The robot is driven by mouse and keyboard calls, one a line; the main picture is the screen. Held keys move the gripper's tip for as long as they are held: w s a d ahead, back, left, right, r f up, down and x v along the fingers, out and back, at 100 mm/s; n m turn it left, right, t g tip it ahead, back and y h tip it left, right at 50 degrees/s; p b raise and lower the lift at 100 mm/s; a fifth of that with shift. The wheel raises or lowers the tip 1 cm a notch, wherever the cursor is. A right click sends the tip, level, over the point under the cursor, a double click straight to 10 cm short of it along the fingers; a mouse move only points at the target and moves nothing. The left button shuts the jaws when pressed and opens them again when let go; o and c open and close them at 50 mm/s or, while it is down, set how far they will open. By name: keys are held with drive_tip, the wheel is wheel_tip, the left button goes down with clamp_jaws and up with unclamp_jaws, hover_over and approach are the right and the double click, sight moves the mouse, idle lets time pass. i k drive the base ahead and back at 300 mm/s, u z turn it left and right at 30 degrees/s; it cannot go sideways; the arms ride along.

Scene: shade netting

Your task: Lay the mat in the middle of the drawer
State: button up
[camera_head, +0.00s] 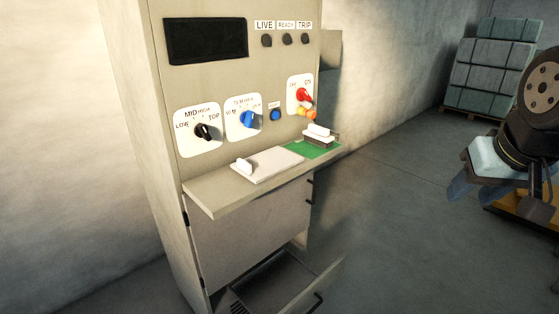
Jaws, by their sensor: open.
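The grey cabinet's lower drawer (316,286) is pulled open near the bottom of the view; its dark inside shows partly, and its near end is cut off by the frame edge. I cannot tell for sure which is the mat. My gripper (470,189) is open and empty at the far right, apart from the cabinet.
The cabinet's ledge (225,198) juts out above a closed door panel (250,238). Knobs, a red switch (304,95) and a blue button (275,115) sit above it. Stacked wrapped blocks (492,65) stand on a pallet at back right. Floor between cabinet and gripper is clear.

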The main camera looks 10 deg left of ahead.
sight(277, 282)
drive_tip(key=u, duration=1.3)
drive_tip(key=i, duration=0.1)
drive_tip(key=z, duration=2.45)
drive_tip(key=k, duration=0.6)
drive_tip(key=u, duration=1.15)
drive_tip(key=i, duration=0.95)
drive_tip(key=u, duration=0.1)
